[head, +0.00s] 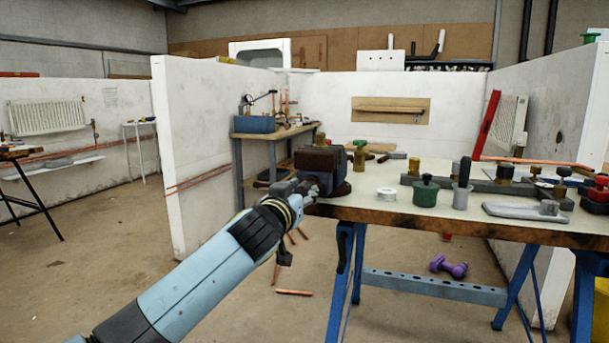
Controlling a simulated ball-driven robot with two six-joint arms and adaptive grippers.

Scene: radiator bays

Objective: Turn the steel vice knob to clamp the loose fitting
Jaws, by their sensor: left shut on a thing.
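A dark, rusty brown vice (318,160) is mounted at the near left corner of the workbench (450,213). My left gripper (307,187) reaches in from the lower left and is shut at the front of the vice, on its knob. The fingers cover most of the knob, so its turn cannot be read. I cannot make out the loose fitting or whether the vice jaws touch it. My right gripper is not in view.
On the bench stand a white tape roll (387,194), a green pot (425,192), a grey cup (462,196) and a grey flat tool (525,211). Blue trestle legs (342,275) hold up the bench. Purple dumbbells (448,267) and copper offcuts (294,292) lie on the floor.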

